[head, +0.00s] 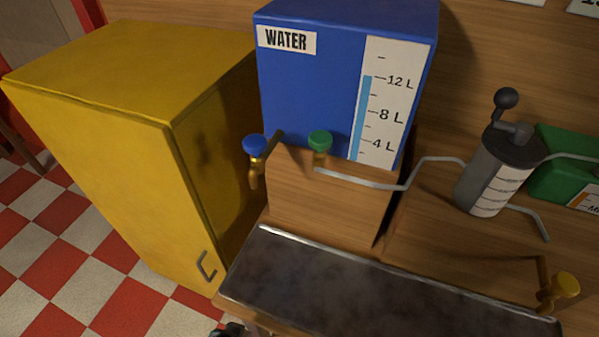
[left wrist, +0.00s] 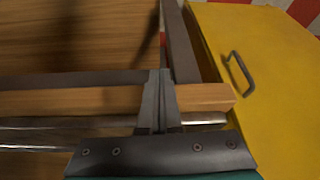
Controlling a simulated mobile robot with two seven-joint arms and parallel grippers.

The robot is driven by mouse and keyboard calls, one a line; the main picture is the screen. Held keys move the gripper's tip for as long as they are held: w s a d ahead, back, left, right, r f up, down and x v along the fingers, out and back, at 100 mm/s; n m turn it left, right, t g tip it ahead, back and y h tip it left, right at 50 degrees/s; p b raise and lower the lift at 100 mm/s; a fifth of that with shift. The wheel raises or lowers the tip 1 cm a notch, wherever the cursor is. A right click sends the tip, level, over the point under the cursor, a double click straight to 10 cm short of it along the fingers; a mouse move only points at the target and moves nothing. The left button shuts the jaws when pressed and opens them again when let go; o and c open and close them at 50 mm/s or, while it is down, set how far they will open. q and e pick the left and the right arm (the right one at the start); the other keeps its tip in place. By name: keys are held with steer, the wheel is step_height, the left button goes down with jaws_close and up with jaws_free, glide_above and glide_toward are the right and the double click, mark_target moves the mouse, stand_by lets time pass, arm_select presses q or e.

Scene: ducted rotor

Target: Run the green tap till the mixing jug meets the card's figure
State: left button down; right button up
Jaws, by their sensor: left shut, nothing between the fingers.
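The green tap (head: 320,141) sits low on the front of the blue water tank (head: 310,85), with a pale pipe (head: 365,182) running right from it. The pipe reaches a grey cylinder (head: 492,175) with a dark lid, crank and marked scale; I cannot tell if this is the mixing jug. The tank's blue column stands near the 12 L mark. Cut-off white sheets (head: 583,6) show at the top right; no figure is readable. My left gripper (left wrist: 158,95) is shut and empty near a wooden rail; only a dark bit (head: 230,330) shows in the head view.
A blue tap (head: 254,145) is left of the green one. A yellow cabinet (head: 110,150) stands at left. A dark-topped bench (head: 370,290) lies in front. A yellow tap (head: 563,287) is at lower right, a green container (head: 565,165) behind the cylinder.

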mark_target(320, 140)
arm_select(q)
steer(key=w+d+r+t, duration=0.1)
steer(key=w+r, duration=0.1)
steer(key=r, duration=0.1)
steer(key=w+d+r+t+h+p, duration=0.1)
steer(key=w+r, duration=0.2)
steer(key=r, duration=0.1)
steer(key=w+d+r+t, duration=0.1)
steer(key=w+r+t, duration=0.1)
steer(key=r, duration=0.1)
steer(key=shift+w+d+r+p, duration=0.15)
steer(key=shift+d+r+p, duration=0.15)
steer(key=shift+d+r, duration=0.1)
steer(key=w+d+r+t+h+p, duration=0.1)
steer(key=r+t, duration=0.5)
steer(key=r, duration=0.9)
steer(key=w+d+r+m+t+h+p, duration=0.1)
steer(key=d+r+t, duration=0.4)
steer(key=r, duration=1)
steer(key=w+t+h+p, duration=0.1)
steer(key=w+h, duration=0.1)
steer(key=shift+w+d+h, duration=0.15)
steer(key=shift+w+h, duration=0.05)
steer(key=shift+h, duration=0.2)
steer(key=shift+w+r, duration=0.1)
